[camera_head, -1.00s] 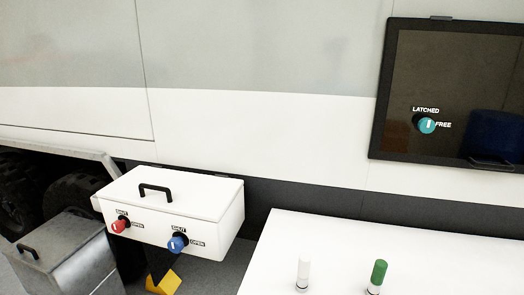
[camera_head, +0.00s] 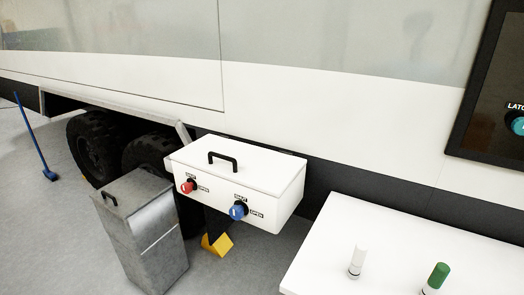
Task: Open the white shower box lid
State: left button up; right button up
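The white shower box (camera_head: 218,198) is fixed low on the side of the caravan, near the middle of the view. Its white lid (camera_head: 262,167) lies flat and closed on top, with a black handle (camera_head: 223,158) near the lid's left part. On the front face are a red knob (camera_head: 187,187) and a blue knob (camera_head: 237,211), each with SHUT and OPEN labels. Neither of my grippers shows in the view.
A white table (camera_head: 400,255) at lower right carries a white-capped bottle (camera_head: 357,262) and a green-capped one (camera_head: 437,276). A grey metal bin (camera_head: 145,235) stands left of the box. A yellow wedge (camera_head: 217,244) lies below. Open floor (camera_head: 45,230) is at left.

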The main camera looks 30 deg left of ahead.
aim_at(264, 170)
jog(key=u, duration=2.7)
jog(key=i, duration=1.05)
jog(key=z, duration=2.55)
